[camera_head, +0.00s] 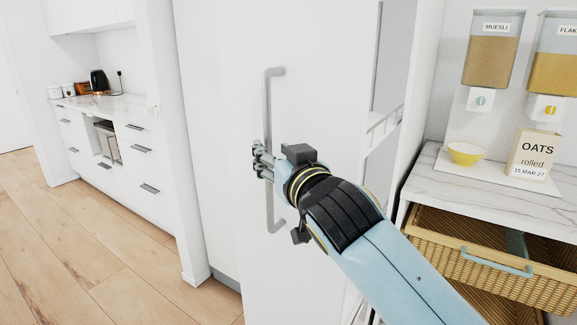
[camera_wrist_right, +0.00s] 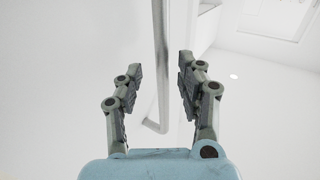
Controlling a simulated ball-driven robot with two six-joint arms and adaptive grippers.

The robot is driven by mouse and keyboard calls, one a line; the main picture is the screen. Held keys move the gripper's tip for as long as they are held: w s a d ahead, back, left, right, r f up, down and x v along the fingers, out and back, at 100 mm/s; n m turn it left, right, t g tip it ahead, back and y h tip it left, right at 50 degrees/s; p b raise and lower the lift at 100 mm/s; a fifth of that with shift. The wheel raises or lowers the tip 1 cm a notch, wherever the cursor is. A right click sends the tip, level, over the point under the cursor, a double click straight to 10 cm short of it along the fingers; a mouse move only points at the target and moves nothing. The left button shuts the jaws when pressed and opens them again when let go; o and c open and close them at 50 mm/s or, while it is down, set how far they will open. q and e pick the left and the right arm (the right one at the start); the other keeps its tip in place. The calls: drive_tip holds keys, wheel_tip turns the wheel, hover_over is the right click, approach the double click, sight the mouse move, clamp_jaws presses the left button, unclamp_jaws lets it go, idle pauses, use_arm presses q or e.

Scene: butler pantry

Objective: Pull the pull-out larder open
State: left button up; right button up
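The pull-out larder has a tall white front (camera_head: 325,110) in the middle of the head view. Its long vertical grey bar handle (camera_head: 270,105) runs down the front. Wire rails (camera_head: 383,122) show at the right side of the front, so the larder appears to stand partly out. My right gripper (camera_head: 260,161) is at the handle's middle and hides part of it. In the right wrist view, the fingers are apart, with the handle bar (camera_wrist_right: 161,60) showing between them and a gap on each side. My left gripper is not in view.
Wicker baskets (camera_head: 480,250) sit below. At left is a drawer counter (camera_head: 100,105). The wooden floor (camera_head: 95,250) there is clear.

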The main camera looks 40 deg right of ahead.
drive_tip(key=s+a, duration=0.1)
drive_tip(key=s, duration=0.7)
drive_tip(key=shift+s+a, duration=0.35)
drive_tip(key=shift+s, duration=0.05)
drive_tip(key=shift+f, duration=0.1)
wheel_tip(320, 180, down, 25)
drive_tip(key=n+g+y+b, duration=0.1)
drive_tip(key=g+b, duration=0.3)
drive_tip(key=b, duration=0.1)
drive_tip(key=s+f+g+y+b, duration=0.15)
drive_tip(key=s+f, duration=0.25)
drive_tip(key=f, duration=0.6)
drive_tip(key=s+f+g+b, duration=0.1)
drive_tip(key=s+f+g, duration=0.2)
drive_tip(key=f, duration=0.7)
drive_tip(key=s+d+f+n+g+b, duration=0.15)
drive_tip(key=s+f+g, duration=0.25)
drive_tip(key=s+f, duration=1.05)
drive_tip(key=s+d+f+g, duration=0.1)
drive_tip(key=s+f, duration=0.3)
drive_tip(key=s, duration=0.5)
drive_tip(key=s+d+f+g, duration=0.1)
drive_tip(key=s+f+g, duration=0.2)
drive_tip(key=s, duration=0.7)
wheel_tip(320, 180, down, 2)
drive_tip(key=shift+s+d+f, duration=0.1)
drive_tip(key=shift+s+d, duration=0.1)
